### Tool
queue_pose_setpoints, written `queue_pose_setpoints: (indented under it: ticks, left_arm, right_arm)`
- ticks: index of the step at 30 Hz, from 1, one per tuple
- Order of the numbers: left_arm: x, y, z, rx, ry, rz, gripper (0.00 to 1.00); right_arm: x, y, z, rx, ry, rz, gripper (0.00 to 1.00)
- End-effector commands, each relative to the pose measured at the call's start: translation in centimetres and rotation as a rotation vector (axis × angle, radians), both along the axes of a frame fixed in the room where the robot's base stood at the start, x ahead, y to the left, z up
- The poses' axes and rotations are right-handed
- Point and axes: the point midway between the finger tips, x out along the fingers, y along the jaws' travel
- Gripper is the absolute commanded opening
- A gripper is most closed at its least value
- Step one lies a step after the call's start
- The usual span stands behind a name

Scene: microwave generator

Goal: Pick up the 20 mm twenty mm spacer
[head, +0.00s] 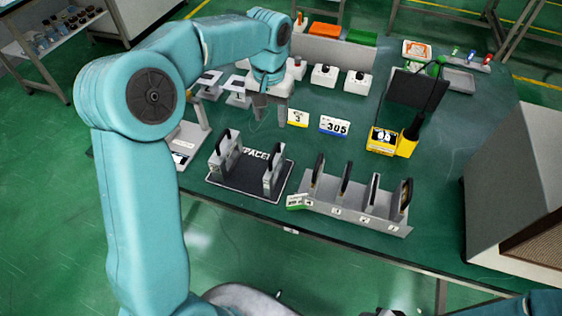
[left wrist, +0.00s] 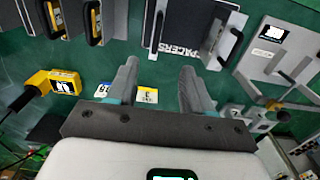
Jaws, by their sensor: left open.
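Two grey spacer blocks with black handles, a left one (head: 223,161) and a right one (head: 272,180), stand upright on a black mat (head: 245,183) lettered SPACERS. I cannot read which one is 20 mm. In the left wrist view the mat (left wrist: 186,18) lies beyond the fingertips, with one spacer (left wrist: 153,27) on the left and the other (left wrist: 222,45) on the right. My left gripper (head: 269,112) is open and empty above the table, behind the mat. Its two fingers show apart in the left wrist view (left wrist: 159,68). My right gripper is not in view.
A grey rack (head: 365,216) with several upright handled plates stands right of the mat. Number cards (head: 334,125) and a yellow device (head: 382,139) lie behind. A large grey box (head: 520,190) is at the right. Green tabletop is free between the cards and rack.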

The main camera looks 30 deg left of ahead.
Motion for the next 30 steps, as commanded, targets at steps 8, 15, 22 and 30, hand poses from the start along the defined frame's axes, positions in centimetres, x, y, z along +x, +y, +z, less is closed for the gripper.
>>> queue_pose_setpoints:
  ticks: [8,15,22,30]
  left_arm:
    - [-0.9,0.0,-4.4,-0.001,0.007,0.002,0.51]
    - [-1.0,-0.1,-9.5,-0.001,0.005,0.002,0.51]
    - [-0.8,-0.3,-11.4,0.000,0.002,0.000,0.51]
    - [-0.2,-0.9,-15.4,-0.001,0.005,0.001,0.51]
  right_arm:
    - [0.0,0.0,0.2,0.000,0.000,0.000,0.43]
    - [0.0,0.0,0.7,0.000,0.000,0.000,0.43]
    - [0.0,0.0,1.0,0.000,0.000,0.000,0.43]
    - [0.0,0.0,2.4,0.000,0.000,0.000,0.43]
